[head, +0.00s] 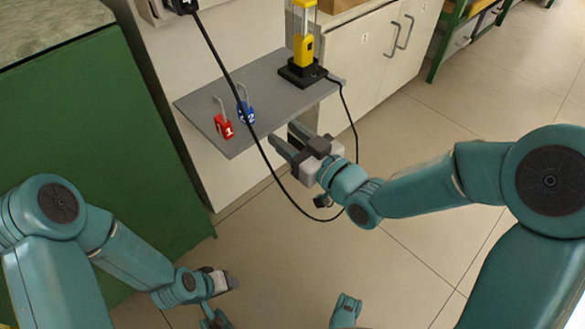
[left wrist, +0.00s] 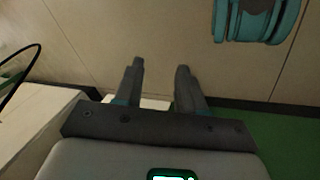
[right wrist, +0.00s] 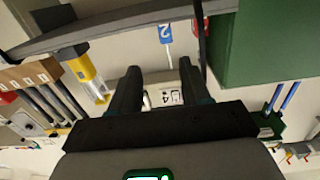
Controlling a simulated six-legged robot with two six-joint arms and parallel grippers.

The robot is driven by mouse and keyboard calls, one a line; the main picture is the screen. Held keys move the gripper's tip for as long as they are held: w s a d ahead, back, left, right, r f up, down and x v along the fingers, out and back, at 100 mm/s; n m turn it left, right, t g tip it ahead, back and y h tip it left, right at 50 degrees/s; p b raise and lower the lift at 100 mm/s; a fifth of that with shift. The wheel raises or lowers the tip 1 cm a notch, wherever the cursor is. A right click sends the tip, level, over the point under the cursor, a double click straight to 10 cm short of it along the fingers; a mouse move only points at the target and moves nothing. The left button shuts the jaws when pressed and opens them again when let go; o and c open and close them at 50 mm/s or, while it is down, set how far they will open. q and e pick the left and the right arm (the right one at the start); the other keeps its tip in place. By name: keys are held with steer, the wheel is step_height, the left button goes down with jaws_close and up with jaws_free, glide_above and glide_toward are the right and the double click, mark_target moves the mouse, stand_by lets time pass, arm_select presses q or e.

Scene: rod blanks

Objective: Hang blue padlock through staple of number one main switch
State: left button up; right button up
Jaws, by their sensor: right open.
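The blue padlock (head: 246,113), marked 2, is on a grey shelf (head: 195,104) with its shackle up, beside a red padlock (head: 224,126) marked 1. The right wrist view also shows the blue padlock (right wrist: 166,34) above the fingertips and part of the red one (right wrist: 200,26). My right gripper (head: 282,133) is open and empty near the shelf's front edge, right of the padlocks and apart from them. My left gripper (left wrist: 159,68) is open and empty, low over the floor, far from the shelf. I cannot identify the number one main switch or its staple.
A black cable (head: 230,85) hangs across the shelf and loops below it, near my right gripper. A yellow lamp-like device (head: 303,48) on a black base stands at the shelf's right end. A green cabinet (head: 95,140) is at left. The floor (head: 410,255) is open.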

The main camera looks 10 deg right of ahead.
mark_target(251, 117)
steer(key=x, duration=0.2)
steer(key=f+p+x, duration=0.1)
steer(key=x, duration=0.2)
steer(key=a+x, duration=0.1)
steer(key=x, duration=0.1)
steer(key=shift+a+f+p, duration=0.15)
steer(key=shift+f+p, duration=0.05)
steer(key=shift+p, duration=0.2)
steer(key=b+x, duration=0.1)
steer(key=x, duration=0.2)
steer(key=shift+f, duration=0.1)
arm_select(q)
steer(key=shift+s+f, duration=0.45)
steer(key=shift+s, duration=0.1)
arm_select(e)
steer(key=shift+x, duration=0.75)
arm_select(q)
steer(key=shift+f+b, duration=0.2)
steer(key=shift+b, duration=0.1)
steer(key=shift+f, duration=0.15)
